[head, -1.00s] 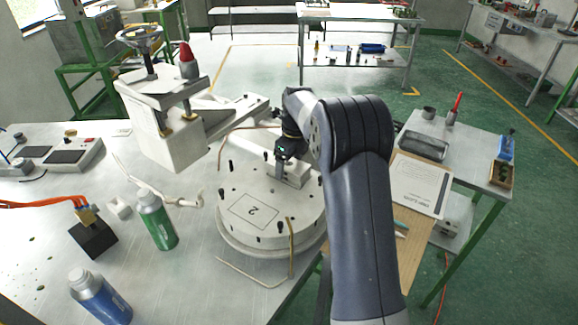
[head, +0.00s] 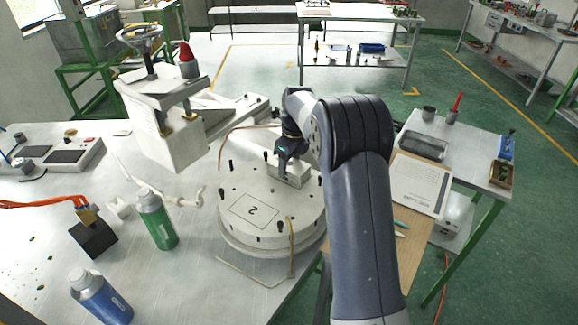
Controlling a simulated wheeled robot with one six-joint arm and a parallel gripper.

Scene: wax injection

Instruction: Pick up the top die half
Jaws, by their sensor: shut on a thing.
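A pale grey metal block, the die half (head: 291,177), is at the back right of the round plate marked 2 (head: 247,212) in the head view. My gripper (head: 282,163) reaches down to the block's left part and is shut on it. My arm and gripper hide part of the block. I cannot tell whether the block rests on the plate or is slightly clear of it, nor see a seam between two halves.
Pegs stand around the plate's rim. A white press with a handwheel (head: 139,34) stands behind left. A green bottle (head: 156,220), a blue bottle (head: 98,297) and a black block (head: 92,238) are on the left. A side table (head: 465,150) stands right.

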